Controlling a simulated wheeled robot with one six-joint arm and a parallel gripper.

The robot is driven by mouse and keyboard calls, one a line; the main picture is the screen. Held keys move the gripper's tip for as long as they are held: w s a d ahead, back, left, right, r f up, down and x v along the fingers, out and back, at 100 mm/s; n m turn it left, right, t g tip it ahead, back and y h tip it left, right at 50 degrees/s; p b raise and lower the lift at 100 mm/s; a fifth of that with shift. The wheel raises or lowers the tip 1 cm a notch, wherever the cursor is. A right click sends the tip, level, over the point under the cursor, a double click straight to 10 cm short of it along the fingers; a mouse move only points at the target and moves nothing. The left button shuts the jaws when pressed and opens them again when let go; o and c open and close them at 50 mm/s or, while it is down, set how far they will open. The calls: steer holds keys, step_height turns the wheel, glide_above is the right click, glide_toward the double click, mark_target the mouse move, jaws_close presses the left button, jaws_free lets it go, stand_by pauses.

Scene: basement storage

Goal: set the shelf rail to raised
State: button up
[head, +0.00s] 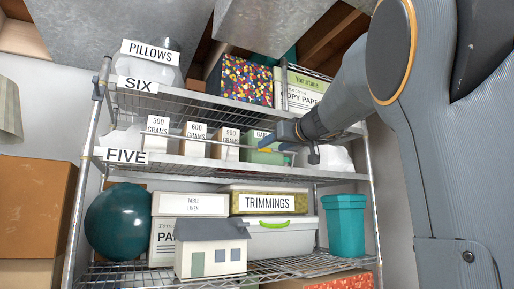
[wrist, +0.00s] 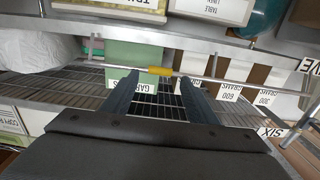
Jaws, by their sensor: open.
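The shelf rail (head: 228,144) is a thin rod running across the front of the shelf marked FIVE, above its edge and in front of the labelled boxes. Its yellow grip section (wrist: 160,71) shows in the wrist view, where the picture is upside down. My gripper (wrist: 157,80) is open, with one finger on each side of the yellow section. The fingertips are close to the rail; I cannot tell if they touch it. In the head view my gripper (head: 276,143) reaches in from the right and partly hides the rail's right part.
Behind the rail stand the gram-labelled boxes (head: 196,134) and a green box (wrist: 133,62). The SIX shelf (head: 190,98) is above. Below are a teal ball (head: 118,222), the TRIMMINGS box (head: 267,203), a teal bin (head: 344,226) and a small house (head: 211,250).

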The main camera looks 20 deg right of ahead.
mark_target(266, 149)
steer(key=shift+w+a+p, duration=0.1)
steer(key=shift+w+p, duration=0.6)
steer(key=shift+w, duration=1.15)
